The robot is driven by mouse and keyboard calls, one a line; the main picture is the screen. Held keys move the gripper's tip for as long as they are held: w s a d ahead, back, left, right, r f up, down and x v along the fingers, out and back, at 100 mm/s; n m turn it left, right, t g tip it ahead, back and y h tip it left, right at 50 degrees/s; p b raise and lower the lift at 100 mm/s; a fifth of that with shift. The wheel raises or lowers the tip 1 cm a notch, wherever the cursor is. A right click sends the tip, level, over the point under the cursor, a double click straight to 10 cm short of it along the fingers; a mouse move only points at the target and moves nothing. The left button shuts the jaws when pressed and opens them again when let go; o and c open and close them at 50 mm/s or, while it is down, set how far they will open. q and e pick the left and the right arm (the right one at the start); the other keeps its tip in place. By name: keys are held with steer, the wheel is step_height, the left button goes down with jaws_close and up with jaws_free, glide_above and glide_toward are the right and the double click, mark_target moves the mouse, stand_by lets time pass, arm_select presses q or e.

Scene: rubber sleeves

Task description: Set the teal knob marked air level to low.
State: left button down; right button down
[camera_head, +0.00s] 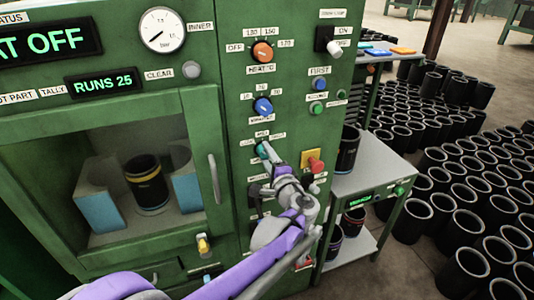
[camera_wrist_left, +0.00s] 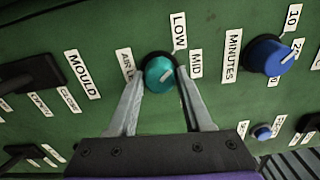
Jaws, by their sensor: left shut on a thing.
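The teal air level knob (camera_head: 262,149) is on the green machine panel, below the blue minutes knob, and is partly covered by my gripper. In the left wrist view the teal knob (camera_wrist_left: 159,72) sits between my two fingers. The LOW label (camera_wrist_left: 179,31) is above the knob. My left gripper (camera_wrist_left: 161,76) is shut on the knob, one finger on each side. It also shows in the head view (camera_head: 266,156). My right gripper is in neither view.
The blue minutes knob (camera_wrist_left: 268,55) is to the right of the teal knob in the wrist view. A black mould handle (camera_wrist_left: 30,72) is to the left. A red button on a yellow plate (camera_head: 314,165) is close to my gripper. A grey side table (camera_head: 375,165) stands to the right.

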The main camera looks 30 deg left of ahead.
arm_select(q)
steer(key=shift+n, duration=0.5)
steer(key=shift+c, duration=1.6)
jaws_free()
steer(key=v, duration=1)
steer(key=shift+s+d, duration=0.2)
steer(key=shift+d, duration=0.1)
